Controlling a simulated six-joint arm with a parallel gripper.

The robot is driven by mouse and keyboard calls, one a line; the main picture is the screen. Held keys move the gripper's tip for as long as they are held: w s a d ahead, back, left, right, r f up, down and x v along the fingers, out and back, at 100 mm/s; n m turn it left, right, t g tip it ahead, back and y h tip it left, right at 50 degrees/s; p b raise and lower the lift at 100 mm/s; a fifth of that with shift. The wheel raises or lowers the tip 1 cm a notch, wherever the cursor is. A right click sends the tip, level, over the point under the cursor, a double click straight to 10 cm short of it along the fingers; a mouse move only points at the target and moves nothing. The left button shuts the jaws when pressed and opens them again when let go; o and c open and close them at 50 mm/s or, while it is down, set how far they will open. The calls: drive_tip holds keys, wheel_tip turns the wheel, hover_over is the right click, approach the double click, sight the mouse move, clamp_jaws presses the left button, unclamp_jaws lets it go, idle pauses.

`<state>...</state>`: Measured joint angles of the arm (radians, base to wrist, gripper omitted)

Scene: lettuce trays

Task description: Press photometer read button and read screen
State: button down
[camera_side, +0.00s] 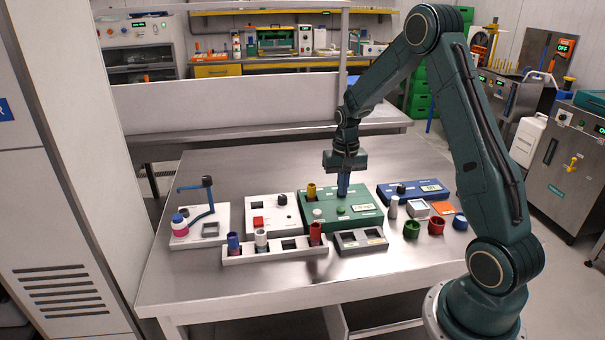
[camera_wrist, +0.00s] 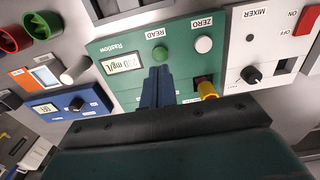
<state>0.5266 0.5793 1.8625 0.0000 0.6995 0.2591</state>
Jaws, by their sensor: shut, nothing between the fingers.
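The photometer is a green box (camera_side: 330,222) in the middle of the bench, also in the wrist view (camera_wrist: 108,50). It has a green READ button (camera_wrist: 160,53), a white ZERO button (camera_wrist: 204,44) and a small screen (camera_wrist: 122,62). The screen is lit and shows a number with "mg/L", upside down; the digits are too small to read surely. A yellow-capped vial (camera_wrist: 207,90) stands in its socket. My gripper (camera_side: 343,194) is shut and empty, pointing down over the box. In the wrist view its fingertips (camera_wrist: 158,70) lie close to the READ button, seemingly apart from it.
A white mixer box (camera_side: 268,206) stands left of the photometer and a blue meter (camera_side: 420,190) right. In front are a white rack (camera_side: 275,248) with vials and a grey holder (camera_side: 360,240). Several coloured cups (camera_side: 436,226) stand front right. The bench behind is clear.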

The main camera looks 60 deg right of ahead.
drive_tip(key=shift+r, duration=1.3)
wheel_tip(320, 180, up, 8)
drive_tip(key=shift+r, duration=0.2)
idle(0.4)
drive_tip(key=s+a+r+n+t, duration=0.1)
drive_tip(key=s+a+r+n, duration=0.1)
drive_tip(key=s+a+r, duration=0.4)
drive_tip(key=s+a+r+n+t, duration=0.15)
drive_tip(key=a+r, duration=0.25)
drive_tip(key=a, duration=0.4)
drive_tip(key=s+a+n+t, duration=0.3)
drive_tip(key=s+a+n, duration=0.2)
drive_tip(key=s, duration=0.8)
drive_tip(key=a, duration=0.3)
drive_tip(key=shift+s+a+r, duration=0.2)
drive_tip(key=shift+s+a, duration=0.05)
drive_tip(key=shift+a, duration=0.05)
